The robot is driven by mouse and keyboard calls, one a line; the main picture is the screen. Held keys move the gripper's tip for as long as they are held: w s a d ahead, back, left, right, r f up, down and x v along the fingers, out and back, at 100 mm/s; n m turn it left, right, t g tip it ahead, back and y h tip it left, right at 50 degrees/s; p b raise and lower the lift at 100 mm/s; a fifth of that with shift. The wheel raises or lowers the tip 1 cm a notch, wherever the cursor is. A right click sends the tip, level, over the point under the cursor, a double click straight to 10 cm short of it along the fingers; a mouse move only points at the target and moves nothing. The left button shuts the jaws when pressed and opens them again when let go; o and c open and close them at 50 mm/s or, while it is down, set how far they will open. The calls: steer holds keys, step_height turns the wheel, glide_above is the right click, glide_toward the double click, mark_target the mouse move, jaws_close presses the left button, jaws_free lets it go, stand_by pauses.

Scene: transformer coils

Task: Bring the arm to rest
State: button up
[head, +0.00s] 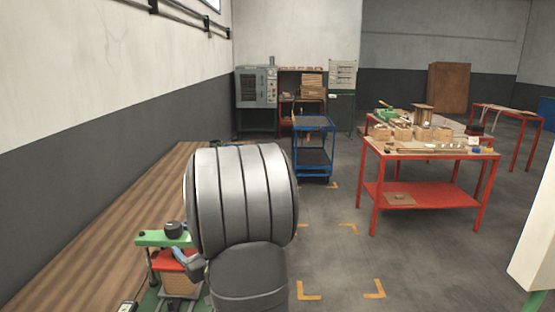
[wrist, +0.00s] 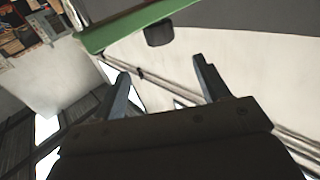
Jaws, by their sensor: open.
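My gripper (wrist: 161,70) shows in the wrist view with its two grey fingers spread apart and nothing between them. In the head view my large grey arm links fill the lower middle and hide most of what is behind them. I cannot clearly make out the gripper's fingertips there. A green bench device (head: 150,239) with a dark knob (head: 173,229) and a red part (head: 172,262) stands just left of my arm. In the wrist view a green bar (wrist: 135,25) with a dark round piece (wrist: 158,34) lies beyond the fingers, apart from them.
A long wooden bench (head: 120,220) runs along the left wall. A blue trolley (head: 313,125) stands behind my arm, near a grey cabinet (head: 256,87). A red table (head: 420,196) with wooden boxes and coil parts stands right. The floor between, with yellow corner marks (head: 374,289), is clear.

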mark_target(178, 222)
steer(key=x, duration=1.5)
steer(key=shift+s+a, duration=0.1)
steer(key=shift+s+m+t+h, duration=0.1)
steer(key=shift+m+t+h, duration=0.8)
steer(key=shift+h, duration=0.2)
steer(key=shift+d+m+t+h, duration=0.15)
steer(key=shift+m+t+h, duration=0.35)
steer(key=shift+m+h, duration=0.4)
steer(key=shift+d+m+t+h, duration=0.2)
steer(key=shift+m+t+h, duration=0.35)
steer(key=shift+h, duration=0.65)
steer(key=shift+d+m+t+h, duration=0.15)
steer(key=shift+m+t+h, duration=0.1)
steer(key=shift+m+h, duration=0.8)
steer(key=shift+d+m+h, duration=0.2)
steer(key=shift+m+h, duration=1.2)
steer(key=shift+h, duration=1)
steer(key=shift+d+m+h, duration=0.25)
steer(key=shift+m+h, duration=1.15)
steer(key=shift+h, duration=0.95)
steer(key=shift+o, duration=0.4)
